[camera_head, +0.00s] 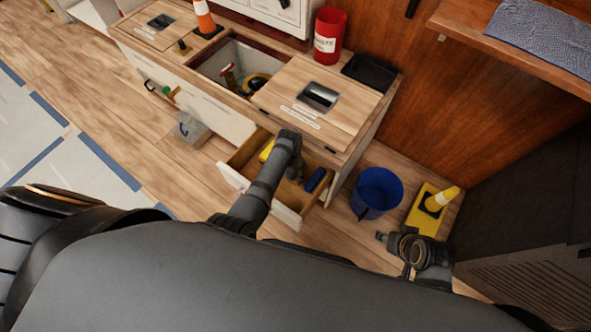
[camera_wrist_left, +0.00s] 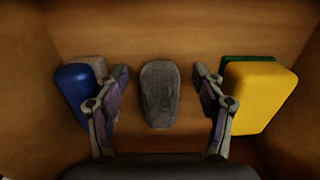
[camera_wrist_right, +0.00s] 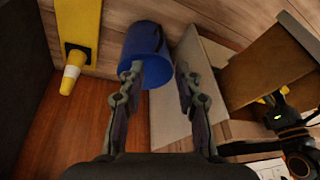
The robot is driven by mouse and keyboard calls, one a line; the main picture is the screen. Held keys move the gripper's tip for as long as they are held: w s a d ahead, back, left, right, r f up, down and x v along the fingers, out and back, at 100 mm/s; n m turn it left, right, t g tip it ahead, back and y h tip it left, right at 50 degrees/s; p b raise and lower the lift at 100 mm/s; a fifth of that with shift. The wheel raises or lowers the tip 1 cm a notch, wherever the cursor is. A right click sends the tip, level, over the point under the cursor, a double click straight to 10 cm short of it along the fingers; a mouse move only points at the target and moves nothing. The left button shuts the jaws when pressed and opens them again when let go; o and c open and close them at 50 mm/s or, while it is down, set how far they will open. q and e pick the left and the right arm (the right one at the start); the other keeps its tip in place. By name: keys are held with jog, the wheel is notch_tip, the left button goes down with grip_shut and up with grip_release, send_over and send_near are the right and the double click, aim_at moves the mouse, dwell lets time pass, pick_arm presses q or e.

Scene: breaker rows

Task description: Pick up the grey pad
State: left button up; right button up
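The grey pad (camera_wrist_left: 160,95) is a dark, rounded, oblong block on the wooden floor of the open drawer (camera_head: 288,217). In the left wrist view it lies between the two spread fingers of my left gripper (camera_wrist_left: 160,75), with a gap on each side. The left gripper is open and points down into the drawer; in the head view it (camera_head: 296,172) hides the pad. My right gripper (camera_wrist_right: 160,80) is open and empty, outside the drawer near the blue bin (camera_head: 376,193).
In the drawer, a blue block (camera_wrist_left: 76,88) with a pale one behind it lies left of the pad, and a yellow block (camera_wrist_left: 262,92) with a green one lies right. Drawer walls are close around. A yellow stand (camera_head: 425,212) with a cone stands right of the bin.

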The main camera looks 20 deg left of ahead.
pick_arm(q)
jog(key=c, duration=1.2)
